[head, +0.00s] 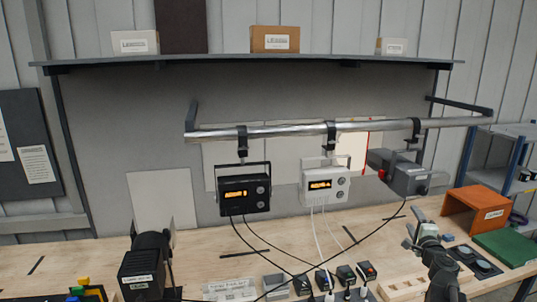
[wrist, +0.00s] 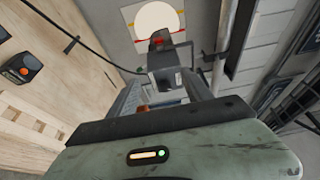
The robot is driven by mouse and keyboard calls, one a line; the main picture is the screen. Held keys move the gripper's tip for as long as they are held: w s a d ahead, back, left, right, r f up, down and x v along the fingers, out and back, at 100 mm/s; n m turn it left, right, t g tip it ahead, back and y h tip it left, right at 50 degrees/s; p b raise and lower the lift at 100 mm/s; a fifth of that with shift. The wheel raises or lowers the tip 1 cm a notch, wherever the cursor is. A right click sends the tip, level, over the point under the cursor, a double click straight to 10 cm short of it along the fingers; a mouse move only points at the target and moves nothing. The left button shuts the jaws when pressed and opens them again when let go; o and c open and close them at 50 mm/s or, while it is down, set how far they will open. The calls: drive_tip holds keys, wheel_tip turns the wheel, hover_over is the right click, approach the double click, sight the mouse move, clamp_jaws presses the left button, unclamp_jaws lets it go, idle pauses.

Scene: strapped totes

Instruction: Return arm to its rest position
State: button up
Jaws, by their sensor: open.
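My gripper (head: 416,226) is at the lower right of the head view, raised above the bench on my dark arm. Its jaws are open and I see nothing held between them. In the wrist view my gripper (wrist: 165,98) shows its fingers spread beyond its green-grey body. A grey hanging box (head: 402,176) with a red knob is above and behind it in the head view. This box also shows beyond the fingers in the wrist view (wrist: 166,80); I cannot tell the exact gap.
A black box (head: 244,196) and a white box (head: 325,186) also hang from the metal rail (head: 285,130). Cables run down to small chargers on the wooden bench (head: 60,262).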

drive_tip(key=w+a+f+n+g+y+b, duration=0.1)
drive_tip(key=a+f+n+y+b, duration=0.3)
drive_tip(key=a, duration=0.7)
drive_tip(key=w+a+f+n+g+y+b, duration=0.1)
drive_tip(key=a+f+n+g+y, duration=0.15)
drive_tip(key=a+f, duration=0.6)
drive_tip(key=w+a+f+n+g+y+b, duration=0.1)
drive_tip(key=a+f+n+y+b, duration=0.2)
drive_tip(key=a, duration=1)
drive_tip(key=s+a+f+n+g, duration=0.2)
drive_tip(key=s+a+f+n, duration=0.1)
drive_tip(key=f, duration=0.1)
drive_tip(key=s+a+f+n+g+h+b, duration=0.1)
drive_tip(key=s+a+f+n+g, duration=0.1)
drive_tip(key=s+a+f+g, duration=0.1)
drive_tip(key=s+a+f+n+g+b, duration=0.1)
drive_tip(key=s+a+f+n+g, duration=0.1)
drive_tip(key=f, duration=0.5)
drive_tip(key=shift+s+a+n+h, duration=0.25)
drive_tip(key=shift+s+a+n, duration=0.6)
drive_tip(key=shift+s+a, duration=0.3)
drive_tip(key=s+d+f+g+h, duration=0.2)
drive_tip(key=s+d+g, duration=0.1)
drive_tip(key=s+d, duration=0.2)
drive_tip(key=s+d+f+n+g+h, duration=0.1)
drive_tip(key=s+d+f+g+h, duration=0.2)
drive_tip(key=s+d, duration=0.2)
drive_tip(key=s, duration=0.2)
drive_tip(key=shift+s+n, duration=0.3)
drive_tip(key=shift+a+f, duration=0.1)
